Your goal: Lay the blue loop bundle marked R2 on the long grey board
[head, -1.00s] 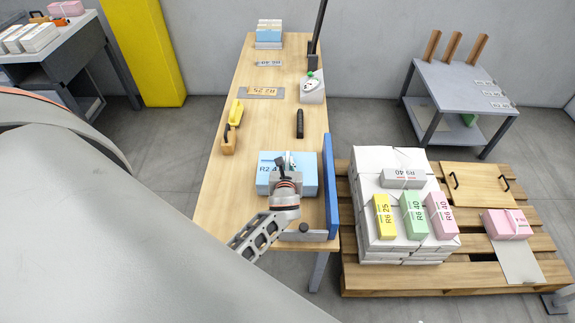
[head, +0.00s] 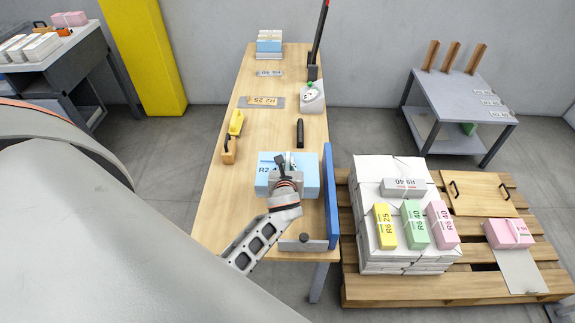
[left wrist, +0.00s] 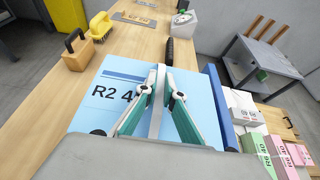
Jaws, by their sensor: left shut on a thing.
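The blue bundle marked R2 (head: 308,178) is at the front of the wooden table, left of a blue upright panel. In the left wrist view the bundle (left wrist: 111,78) fills the middle, with its print partly hidden. My left gripper (head: 285,172) is over its top; in the left wrist view its fingers (left wrist: 160,92) are shut on the pale upright loop. Whether the bundle touches the table is unclear. A flat grey board (head: 243,102) with an orange R2 25 label lies farther back on the table. My right gripper is not in view.
A yellow-handled brush (head: 236,122), wooden block (head: 229,151) and black bar (head: 300,133) lie between bundle and board. A scale-like device (head: 312,96) stands right of the board. The blue panel (head: 331,195) borders the right edge. A loaded pallet (head: 440,290) is at right.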

